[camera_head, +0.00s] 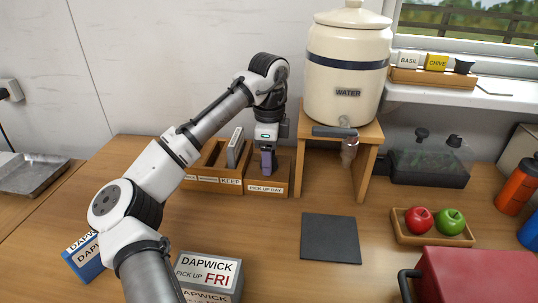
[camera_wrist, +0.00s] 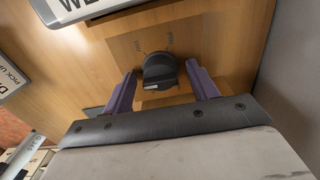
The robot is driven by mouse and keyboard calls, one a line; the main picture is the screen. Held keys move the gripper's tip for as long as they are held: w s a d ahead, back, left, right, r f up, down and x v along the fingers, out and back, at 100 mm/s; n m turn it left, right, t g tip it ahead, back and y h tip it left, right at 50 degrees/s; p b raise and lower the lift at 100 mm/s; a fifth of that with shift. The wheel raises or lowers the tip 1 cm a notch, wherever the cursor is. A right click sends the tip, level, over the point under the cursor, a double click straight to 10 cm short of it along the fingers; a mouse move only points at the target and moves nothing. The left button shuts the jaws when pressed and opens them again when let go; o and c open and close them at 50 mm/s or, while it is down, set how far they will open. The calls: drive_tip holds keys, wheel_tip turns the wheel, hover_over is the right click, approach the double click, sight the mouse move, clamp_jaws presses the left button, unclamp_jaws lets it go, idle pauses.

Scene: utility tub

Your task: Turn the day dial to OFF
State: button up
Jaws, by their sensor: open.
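The day dial (camera_wrist: 160,68) is a dark round knob with a raised grip on a wooden face in the wrist view. In the head view my gripper (camera_head: 267,163) points down over the wooden box labelled PICK UP DAY (camera_head: 267,189), and the dial is hidden there.
A wooden KEEP box (camera_head: 213,182) with an upright card stands left of the gripper. A wooden stand (camera_head: 367,160) bearing the water crock (camera_head: 347,70) is close on the right. DAPWICK boxes (camera_head: 208,272) stand in front. A dark mat (camera_head: 331,239) lies at front right.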

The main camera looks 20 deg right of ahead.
drive_tip(key=c, duration=1)
drive_tip(key=shift+r+n+p, duration=0.1)
drive_tip(key=shift+n+p, duration=0.2)
drive_tip(key=shift+p, duration=0.15)
